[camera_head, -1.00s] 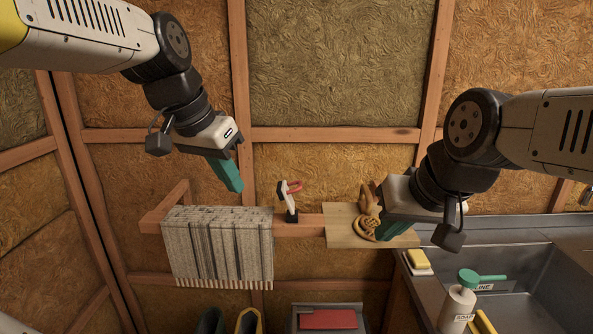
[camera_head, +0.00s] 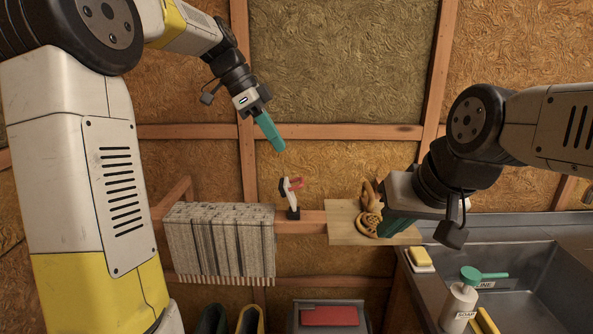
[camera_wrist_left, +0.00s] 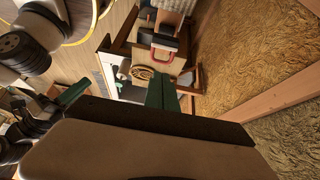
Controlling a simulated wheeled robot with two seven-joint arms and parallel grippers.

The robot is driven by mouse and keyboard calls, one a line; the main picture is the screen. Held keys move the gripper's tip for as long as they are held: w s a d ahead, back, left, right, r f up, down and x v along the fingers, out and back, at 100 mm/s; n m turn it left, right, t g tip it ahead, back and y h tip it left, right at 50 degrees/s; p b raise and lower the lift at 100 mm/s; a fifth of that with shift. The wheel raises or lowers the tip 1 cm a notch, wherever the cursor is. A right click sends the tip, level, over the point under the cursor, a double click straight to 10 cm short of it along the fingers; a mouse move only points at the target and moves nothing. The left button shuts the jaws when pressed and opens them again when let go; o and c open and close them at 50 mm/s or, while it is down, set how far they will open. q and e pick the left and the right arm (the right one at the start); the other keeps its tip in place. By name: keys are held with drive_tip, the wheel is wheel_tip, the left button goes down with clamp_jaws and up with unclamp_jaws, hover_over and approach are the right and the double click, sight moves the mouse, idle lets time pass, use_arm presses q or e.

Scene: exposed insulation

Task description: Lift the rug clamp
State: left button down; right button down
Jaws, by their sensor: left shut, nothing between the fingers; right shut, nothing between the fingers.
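The rug clamp (camera_head: 292,199), white and black with a red handle, stands upright on the wooden rail beside the hanging rug (camera_head: 220,243). In the left wrist view the clamp's red handle (camera_wrist_left: 163,54) shows just beyond my left fingers. My left gripper (camera_head: 272,135) is shut and empty, above and slightly left of the clamp, apart from it. Its green fingers (camera_wrist_left: 162,92) also show in the left wrist view.
A carved wooden ornament (camera_head: 369,214) stands on a pale board (camera_head: 343,228) right of the clamp. A sink (camera_head: 535,280) with a soap bottle (camera_head: 458,304) and a yellow sponge (camera_head: 419,257) is at the right. Boots (camera_head: 249,320) and a red-topped box (camera_head: 328,316) are below.

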sight(301, 180)
use_arm(q)
drive_tip(key=x, duration=0.8)
drive_tip(key=shift+d+f, duration=0.15)
drive_tip(key=shift+f, duration=0.2)
drive_tip(key=d+y, duration=0.2)
drive_tip(key=d+f+y, duration=0.1)
drive_tip(key=d, duration=0.1)
drive_tip(key=shift+d+y, duration=0.15)
drive_tip(key=shift+y, duration=0.25)
